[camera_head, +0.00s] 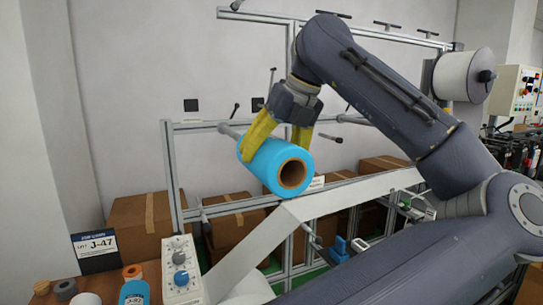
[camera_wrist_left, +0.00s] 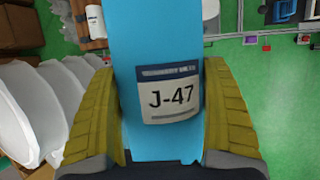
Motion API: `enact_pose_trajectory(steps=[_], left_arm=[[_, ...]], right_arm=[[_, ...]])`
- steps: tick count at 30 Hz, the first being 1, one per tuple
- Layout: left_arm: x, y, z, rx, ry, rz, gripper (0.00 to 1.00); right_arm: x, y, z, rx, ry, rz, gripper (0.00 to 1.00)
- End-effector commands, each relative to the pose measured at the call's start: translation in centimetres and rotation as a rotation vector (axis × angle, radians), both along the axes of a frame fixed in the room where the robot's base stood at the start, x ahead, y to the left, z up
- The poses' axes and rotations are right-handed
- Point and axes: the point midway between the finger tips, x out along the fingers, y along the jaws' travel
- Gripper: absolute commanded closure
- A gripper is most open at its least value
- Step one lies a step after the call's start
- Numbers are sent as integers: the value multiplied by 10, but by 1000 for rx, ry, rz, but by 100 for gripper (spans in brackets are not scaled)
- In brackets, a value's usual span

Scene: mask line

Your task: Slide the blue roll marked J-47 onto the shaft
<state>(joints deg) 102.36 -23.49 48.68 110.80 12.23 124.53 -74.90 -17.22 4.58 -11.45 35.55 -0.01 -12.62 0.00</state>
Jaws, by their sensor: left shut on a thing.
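The blue roll (camera_head: 275,165) is held tilted in the air in front of the metal frame, its brown open core facing the camera. In the left wrist view its label reads J-47 (camera_wrist_left: 172,97). My left gripper (camera_head: 277,140) is shut across the roll, one yellow finger on each side; both fingers show in the left wrist view (camera_wrist_left: 163,115). A grey shaft (camera_head: 229,130) sticks out of the frame just behind the roll's upper left end. I cannot tell whether its tip is in the core. My right gripper is not in view.
A white paper web (camera_head: 350,193) runs below the roll. A J-47 sign (camera_head: 95,245), another blue roll (camera_head: 134,292) and a control box (camera_head: 180,270) are at lower left. Cardboard boxes (camera_head: 140,222) stand behind the frame (camera_head: 172,180). A white roll (camera_head: 460,76) hangs at upper right.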

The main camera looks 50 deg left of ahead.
Motion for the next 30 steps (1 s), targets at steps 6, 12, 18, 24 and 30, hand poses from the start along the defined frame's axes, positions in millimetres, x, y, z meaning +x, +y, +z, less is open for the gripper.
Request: enact_pose_trajectory(steps=[6,12,18,24,30], left_arm=[[0,1,0,1,0,0,62],[1,6,1,1,1,0,62],[4,14,1,1,0,0,62],[6,22,1,0,0,0,62],[8,30,1,0,0,0,62]], right_arm=[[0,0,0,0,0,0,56],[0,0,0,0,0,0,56],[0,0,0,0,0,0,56],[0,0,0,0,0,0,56],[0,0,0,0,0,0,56]])
